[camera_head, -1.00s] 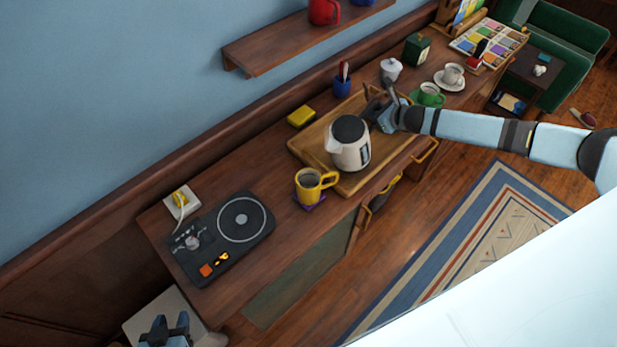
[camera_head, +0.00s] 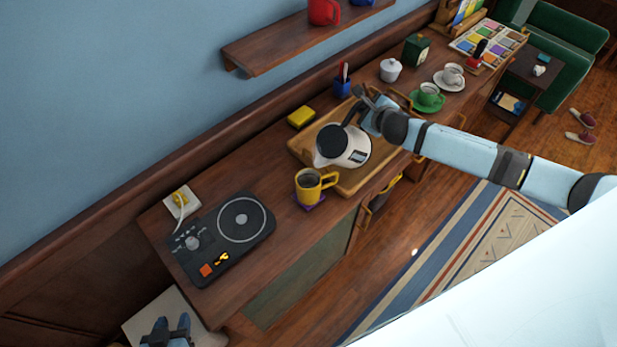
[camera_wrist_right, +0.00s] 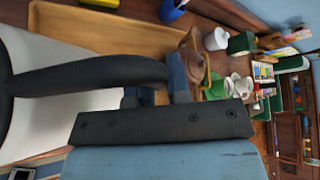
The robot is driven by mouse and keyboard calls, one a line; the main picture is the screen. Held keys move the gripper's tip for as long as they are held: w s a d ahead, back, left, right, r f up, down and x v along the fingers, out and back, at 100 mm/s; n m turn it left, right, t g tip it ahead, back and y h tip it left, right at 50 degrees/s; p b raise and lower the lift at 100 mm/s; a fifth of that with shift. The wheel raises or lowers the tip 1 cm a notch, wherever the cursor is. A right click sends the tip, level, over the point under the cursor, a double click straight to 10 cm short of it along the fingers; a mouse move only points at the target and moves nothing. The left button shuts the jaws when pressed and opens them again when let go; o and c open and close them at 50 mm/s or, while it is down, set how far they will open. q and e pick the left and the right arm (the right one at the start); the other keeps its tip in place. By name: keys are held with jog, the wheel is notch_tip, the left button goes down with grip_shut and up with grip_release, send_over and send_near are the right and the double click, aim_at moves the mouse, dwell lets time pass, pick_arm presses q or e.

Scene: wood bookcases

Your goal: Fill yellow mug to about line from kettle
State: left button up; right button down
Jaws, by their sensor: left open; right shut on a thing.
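The yellow mug (camera_head: 308,187) stands upright on a small purple coaster (camera_head: 312,204) near the counter's front edge, with dark contents or shadow inside; its level and any line cannot be made out. The white kettle (camera_head: 343,150) with a black lid is tilted, spout toward the mug, above the wooden tray (camera_head: 303,146). My right gripper (camera_head: 372,112) is shut on the kettle's black handle, which also shows in the right wrist view (camera_wrist_right: 90,74). No stream shows from the spout. My left gripper (camera_head: 166,332) is open and empty at the bottom left, apart from the counter.
A black hot plate (camera_head: 222,232) lies left of the mug. A yellow sponge-like block (camera_head: 301,117) and a blue pen cup (camera_head: 343,84) stand behind the tray. A green cup (camera_head: 428,95) and white lidded pot (camera_head: 390,69) stand to the right. A shelf (camera_head: 290,48) hangs above.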

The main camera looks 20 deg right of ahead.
aim_at(362, 102)
jog(key=shift+n+t+h, duration=0.5)
jog(key=shift+n+h, duration=0.1)
jog(key=shift+n, duration=0.1)
jog(key=shift+s+a+r, duration=0.25)
jog(key=shift+a+r, duration=0.4)
jog(key=shift+r, duration=0.3)
jog(key=shift+s+a+r, duration=0.2)
jog(key=shift+a+r, duration=0.45)
jog(key=shift+r, duration=0.3)
dwell(0.5)
jog(key=shift+s+a+r+n+t+h, duration=0.2)
jog(key=shift+a+r+n, duration=0.1)
jog(key=shift+a+r, duration=0.25)
jog(key=shift+s+a+r+n+t+h, duration=0.1)
jog(key=shift+s+a+r+n+h, duration=0.15)
jog(key=shift+a+r, duration=0.25)
dwell(3.8)
